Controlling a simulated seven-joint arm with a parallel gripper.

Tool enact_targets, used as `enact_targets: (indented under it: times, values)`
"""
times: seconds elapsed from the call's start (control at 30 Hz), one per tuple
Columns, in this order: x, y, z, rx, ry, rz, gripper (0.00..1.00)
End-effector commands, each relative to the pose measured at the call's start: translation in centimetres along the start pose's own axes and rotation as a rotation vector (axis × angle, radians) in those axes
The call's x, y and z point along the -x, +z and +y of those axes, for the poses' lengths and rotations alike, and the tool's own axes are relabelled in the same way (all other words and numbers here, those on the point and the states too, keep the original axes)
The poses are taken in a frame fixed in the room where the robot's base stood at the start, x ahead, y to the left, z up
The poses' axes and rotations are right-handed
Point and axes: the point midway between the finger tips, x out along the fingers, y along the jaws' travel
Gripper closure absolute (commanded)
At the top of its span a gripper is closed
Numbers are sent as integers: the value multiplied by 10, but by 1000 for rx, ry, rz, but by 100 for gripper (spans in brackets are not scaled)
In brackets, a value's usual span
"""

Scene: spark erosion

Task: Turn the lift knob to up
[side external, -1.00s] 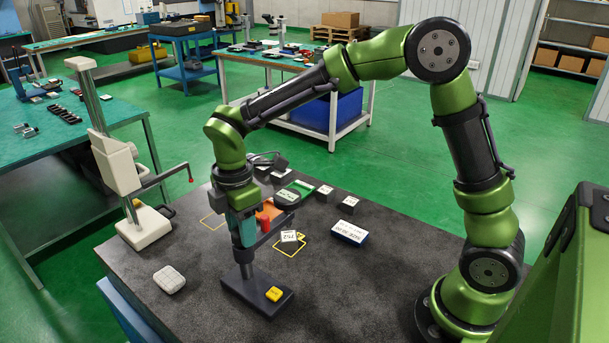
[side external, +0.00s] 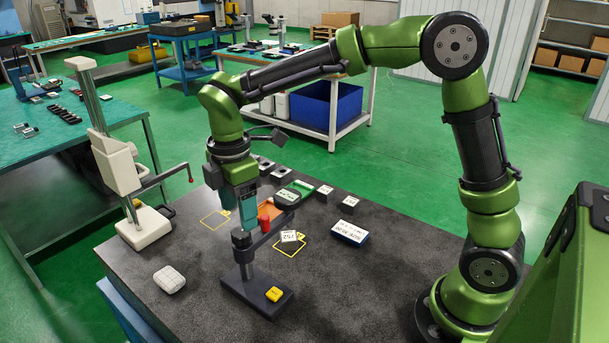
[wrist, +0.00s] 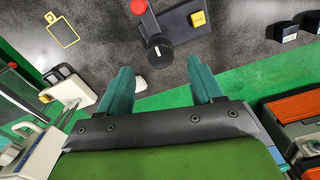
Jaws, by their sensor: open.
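A dark round knob (side external: 240,238) tops the short column of a black stand (side external: 240,290) with a yellow block on its base. In the wrist view the knob (wrist: 160,56) shows a short white mark near its upper edge, roughly upright in the picture. I cannot read any label for up. My gripper (side external: 246,222) points down just above the knob, its teal fingers partly overlapping. In the wrist view my gripper (wrist: 159,68) is open, its fingers spread to either side below the knob, with nothing between them.
A red cylinder (side external: 264,223) stands close beside the column, on an arm reaching right. A grey marked block (side external: 291,240) sits in a yellow outline. A white height gauge (side external: 144,228) and white ribbed block (side external: 169,280) are left. Front right tabletop is clear.

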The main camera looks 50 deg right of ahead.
Motion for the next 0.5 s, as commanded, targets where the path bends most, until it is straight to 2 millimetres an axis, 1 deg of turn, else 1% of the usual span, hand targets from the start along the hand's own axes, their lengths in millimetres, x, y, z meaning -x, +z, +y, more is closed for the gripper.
enact_targets:
  times: [0.03, 0.1, 0.3, 0.4, 0.5]
  values:
    - [15, 0, 1, 0, 6, 2, 34]
    - [32, -1, 1, 0, 6, 3, 34]
    - [79, -1, 0, 1, 5, 3, 34]
    - [96, -1, 0, 1, 3, 2, 34]
    - [109, -1, 0, 2, 2, 1, 34]
